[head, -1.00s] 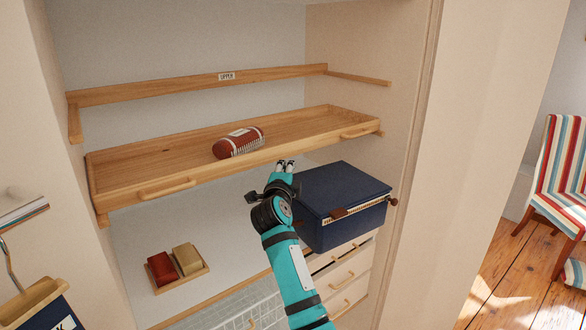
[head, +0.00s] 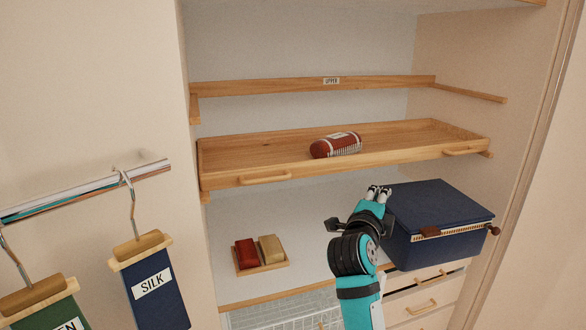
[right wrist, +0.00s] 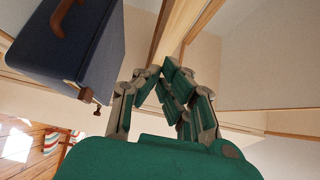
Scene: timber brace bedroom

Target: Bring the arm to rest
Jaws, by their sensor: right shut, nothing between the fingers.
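My right gripper (head: 378,193) is shut and empty. It is raised in front of the closet, just below the front edge of the wooden pull-out shelf (head: 226,184) and beside the left end of the dark blue box (head: 440,212). In the right wrist view its fingers (right wrist: 160,72) come together with nothing between them, and the blue box (right wrist: 72,40) is at the upper left. I cannot tell whether the gripper touches the box. My left gripper is not in view.
A small tray (head: 262,268) with a red and a tan block sits lower left. Drawers (head: 425,303) are below the box. Hangers with a "SILK" panel (head: 157,292) hang from a rail at left.

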